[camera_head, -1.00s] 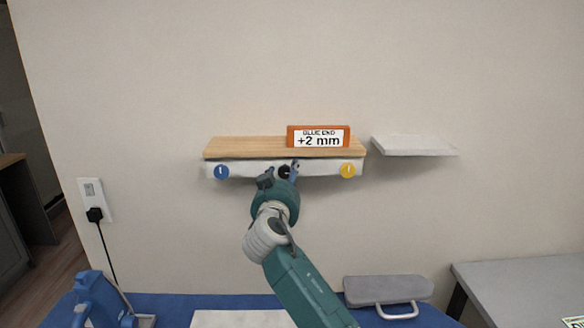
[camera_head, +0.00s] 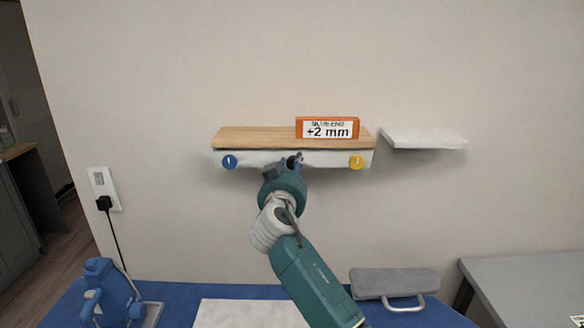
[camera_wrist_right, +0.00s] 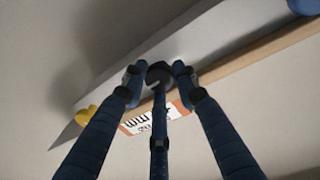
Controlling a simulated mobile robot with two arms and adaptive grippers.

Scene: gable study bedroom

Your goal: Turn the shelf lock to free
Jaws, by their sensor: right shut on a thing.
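The wooden-topped shelf (camera_head: 245,138) is mounted on the wall, with a pale front face. A blue dial (camera_head: 229,162) is at its left end and a yellow dial (camera_head: 357,162) at its right end. My right gripper (camera_head: 285,166) is at the middle of the front face and hides most of the dark lock there. In the right wrist view the gripper (camera_wrist_right: 157,80) is shut around a round black knob (camera_wrist_right: 158,72), with fingers on either side. The knob's turn position cannot be read. My left gripper is not in view.
An orange-framed sign (camera_head: 327,128) reading "+2 mm" stands on the shelf. A white wall shelf (camera_head: 425,138) is to the right. Below are a blue surface (camera_head: 180,293), a blue tool (camera_head: 108,293), a grey handled block (camera_head: 394,282) and a grey table (camera_head: 525,283).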

